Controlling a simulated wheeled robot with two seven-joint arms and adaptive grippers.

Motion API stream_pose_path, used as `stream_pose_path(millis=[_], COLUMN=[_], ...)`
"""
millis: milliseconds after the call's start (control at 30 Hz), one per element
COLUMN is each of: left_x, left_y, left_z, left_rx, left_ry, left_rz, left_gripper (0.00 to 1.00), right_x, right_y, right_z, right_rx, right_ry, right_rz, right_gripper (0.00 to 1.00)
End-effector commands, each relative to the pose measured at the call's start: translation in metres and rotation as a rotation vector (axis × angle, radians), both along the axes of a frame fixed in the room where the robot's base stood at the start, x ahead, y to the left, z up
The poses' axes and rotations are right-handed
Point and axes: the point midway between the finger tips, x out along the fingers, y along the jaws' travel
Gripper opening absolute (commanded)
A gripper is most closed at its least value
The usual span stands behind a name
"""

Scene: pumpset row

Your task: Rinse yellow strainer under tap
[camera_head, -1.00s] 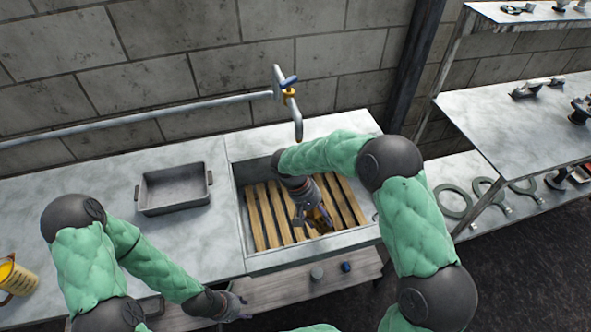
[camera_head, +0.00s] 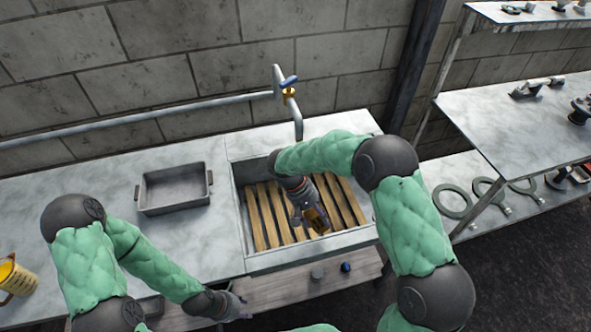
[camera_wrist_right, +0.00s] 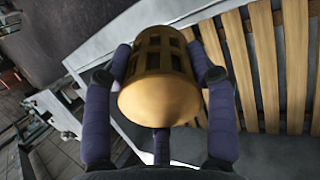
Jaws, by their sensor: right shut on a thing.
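My right gripper (camera_head: 306,215) is over the sink and shut on the yellow strainer (camera_head: 316,219). In the right wrist view the yellow strainer (camera_wrist_right: 160,82) is a rounded cup with square holes, gripped between the purple fingers (camera_wrist_right: 160,100). The tap (camera_head: 297,118) stands at the back of the sink, with its spout pointing down and a blue handle on top. The strainer is in front of the spout, not directly under it. I cannot see water running. My left gripper (camera_head: 238,306) is low in front of the counter; its fingers are too small to read.
The sink (camera_head: 247,262) has a slatted wooden floor. A grey tray (camera_head: 175,187) sits on the counter left of it. A yellow jug (camera_head: 16,280) stands at the far left. Shelves (camera_head: 520,120) with metal parts are on the right. A pipe runs along the wall.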

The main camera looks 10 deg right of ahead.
Motion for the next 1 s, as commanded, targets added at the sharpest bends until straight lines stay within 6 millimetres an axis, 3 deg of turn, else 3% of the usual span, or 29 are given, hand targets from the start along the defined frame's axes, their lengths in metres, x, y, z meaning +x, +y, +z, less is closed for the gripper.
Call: stream_pose_path(millis=[467,1000], left_x=[0.000,0.000], left_y=[0.000,0.000], left_z=[0.001,0.001], left_rx=[0.000,0.000], left_ry=[0.000,0.000], left_rz=[0.000,0.000], left_gripper=[0.40,0.40], right_x=[-0.002,0.001], right_y=[-0.008,0.004], right_z=[0.000,0.001], right_rx=[0.000,0.000], right_ry=[0.000,-0.001], right_rz=[0.000,0.000], right_gripper=[0.13,0.13])
